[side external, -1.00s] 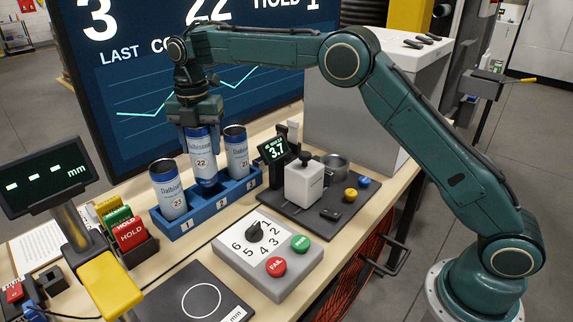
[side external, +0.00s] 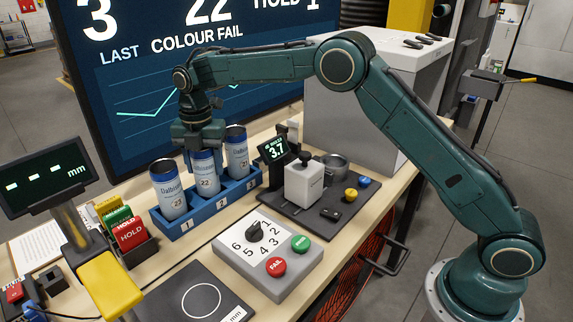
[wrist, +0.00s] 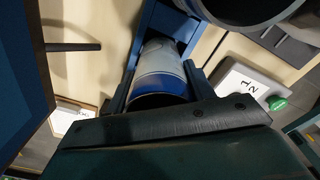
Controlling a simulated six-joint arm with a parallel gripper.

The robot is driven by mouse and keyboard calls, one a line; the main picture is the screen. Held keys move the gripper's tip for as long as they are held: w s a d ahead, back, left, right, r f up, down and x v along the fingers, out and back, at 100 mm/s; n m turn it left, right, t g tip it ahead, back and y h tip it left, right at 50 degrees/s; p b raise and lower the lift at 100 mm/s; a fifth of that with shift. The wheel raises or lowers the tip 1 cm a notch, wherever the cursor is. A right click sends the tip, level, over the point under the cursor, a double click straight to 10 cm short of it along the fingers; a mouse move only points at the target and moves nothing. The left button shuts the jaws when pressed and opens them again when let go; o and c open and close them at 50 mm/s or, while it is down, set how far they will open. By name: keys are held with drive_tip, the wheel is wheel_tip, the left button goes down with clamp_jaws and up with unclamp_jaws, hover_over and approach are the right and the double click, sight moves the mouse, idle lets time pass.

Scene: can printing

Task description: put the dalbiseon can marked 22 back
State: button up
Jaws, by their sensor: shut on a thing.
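The can marked 22 (side external: 206,178) is upright in the middle place of the blue rack (side external: 222,200), between the can marked 23 (side external: 169,190) on the left and another blue-and-white can (side external: 237,152) on the right. My gripper (side external: 199,148) is shut on the upper part of the can marked 22. Its bottom is hidden by the rack's front wall, so I cannot tell whether it touches the floor of the rack. In the wrist view a blue-and-white can (wrist: 162,65) shows just past the gripper's edge, with a blue rack wall beside it.
A dial box (side external: 262,270) with red and green buttons stands in front of the rack. A dark mat with a white block (side external: 303,185) and a small display is to the right. A large screen is close behind.

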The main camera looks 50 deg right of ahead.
drive_tip(key=shift+f, duration=0.2)
drive_tip(key=o, duration=1)
drive_tip(key=shift+r, duration=0.15)
wheel_tip(320, 180, up, 12)
drive_tip(key=shift+f, duration=0.2)
drive_tip(key=shift+r, duration=0.25)
